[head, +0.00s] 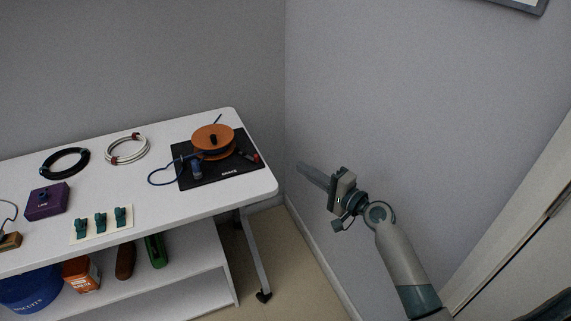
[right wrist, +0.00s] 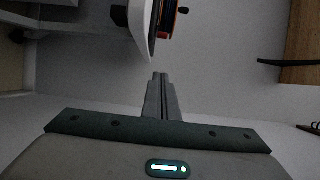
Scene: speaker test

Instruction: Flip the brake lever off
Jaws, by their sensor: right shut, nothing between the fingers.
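An orange cable reel (head: 213,139) with dark cable stands on a black base (head: 215,178) at the right end of the white table. A small lever with a red end (head: 256,157), which looks like the brake lever, sits at the base's right side; I cannot tell its setting. My right gripper (head: 302,168) is shut and empty, in the air past the table's right edge, apart from the reel and lever. In the right wrist view its fingers (right wrist: 160,80) are together, with the reel's orange rim (right wrist: 168,18) beyond them. My left gripper is not in view.
The table (head: 160,197) also holds a black cable coil (head: 64,162), a white coil (head: 126,148), a purple box (head: 47,201) and green clips (head: 101,219). A lower shelf (head: 190,265) holds containers. A wall stands right of the table.

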